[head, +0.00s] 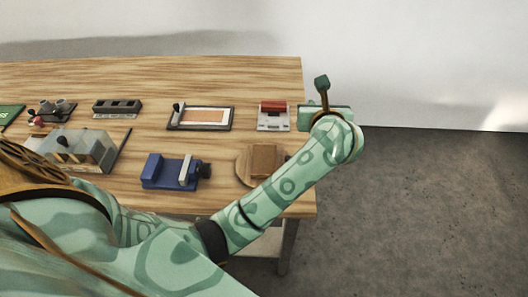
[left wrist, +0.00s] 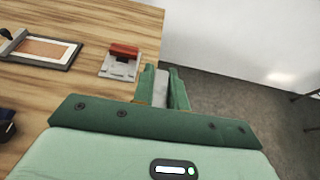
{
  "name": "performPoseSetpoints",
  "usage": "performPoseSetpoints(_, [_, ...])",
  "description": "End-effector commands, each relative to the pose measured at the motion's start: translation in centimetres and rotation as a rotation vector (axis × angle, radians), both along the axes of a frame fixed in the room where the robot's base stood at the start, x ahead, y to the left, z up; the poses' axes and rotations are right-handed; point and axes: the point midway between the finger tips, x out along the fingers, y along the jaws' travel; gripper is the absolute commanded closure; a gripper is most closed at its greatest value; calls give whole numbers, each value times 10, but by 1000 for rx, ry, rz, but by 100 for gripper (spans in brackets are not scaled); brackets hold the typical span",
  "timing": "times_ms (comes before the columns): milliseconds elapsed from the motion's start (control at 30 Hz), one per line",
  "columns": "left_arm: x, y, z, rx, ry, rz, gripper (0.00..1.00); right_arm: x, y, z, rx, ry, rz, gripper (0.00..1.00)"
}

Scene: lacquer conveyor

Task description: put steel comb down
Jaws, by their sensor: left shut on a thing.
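My left gripper (left wrist: 162,82) is shut on a narrow grey piece, the steel comb (left wrist: 161,90), seen between its two green fingers in the left wrist view. In the head view the left gripper (head: 309,117) is at the table's right edge, at the end of my outstretched patterned arm. The comb cannot be made out there, and its height above the table is unclear. The wooden table (head: 225,75) lies to the left of the gripper. My right gripper is not in view.
A red-topped grey device (head: 273,116) stands just left of the gripper. A framed screen (head: 201,118), a blue clamp-like device (head: 172,172) and a round board with a brown block (head: 264,160) are also on the table. Bare floor (head: 420,190) lies right of the edge.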

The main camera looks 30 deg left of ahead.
Motion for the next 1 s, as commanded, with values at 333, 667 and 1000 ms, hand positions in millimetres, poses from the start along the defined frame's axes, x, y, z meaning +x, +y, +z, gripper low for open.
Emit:
performPoseSetpoints(333, [-56, 75, -55, 7, 5, 0, 100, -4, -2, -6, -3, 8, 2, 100])
performPoseSetpoints(667, [-74, 99, -90, 3, 1, -1, 100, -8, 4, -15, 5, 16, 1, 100])
performPoseSetpoints(1000, [-76, 102, -124, 1, -2, -2, 100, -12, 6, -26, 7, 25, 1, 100])
